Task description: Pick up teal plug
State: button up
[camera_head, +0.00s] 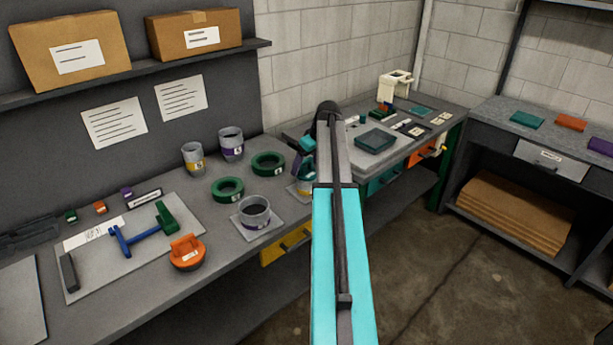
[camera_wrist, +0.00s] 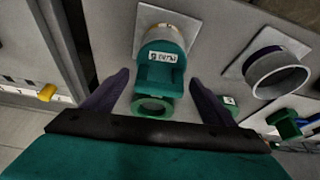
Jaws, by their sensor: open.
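My gripper (camera_wrist: 160,79) is open, with one dark finger on each side of the plug and visible gaps between. In the head view the plug (camera_head: 307,172) is partly hidden by my arm, beside the bench's right end.
A grey collar (camera_head: 254,211) on a plate and two green rings (camera_head: 228,189) (camera_head: 268,163) stand close by. Two more collars (camera_head: 194,159) (camera_head: 231,144) stand behind. An orange plug (camera_head: 187,253) lies on the front left. A second bench (camera_head: 400,150) holds a tray and small parts.

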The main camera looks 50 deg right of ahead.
jog(key=shift+c, duration=0.4)
jog(key=c, duration=1.7)
jog(key=shift+r, duration=0.15)
jog(key=shift+r+b, duration=0.85)
jog(key=shift+r, duration=0.7)
jog(key=s+a+b, duration=0.1)
jog(key=s, duration=0.4)
jog(key=s+r+b, duration=0.1)
jog(key=s, duration=0.4)
jog(key=s+a+b, duration=0.1)
jog(key=s+b, duration=0.1)
jog(key=s, duration=0.3)
jog(key=shift+s+a+r, duration=0.3)
jog(key=shift+s+a, duration=0.05)
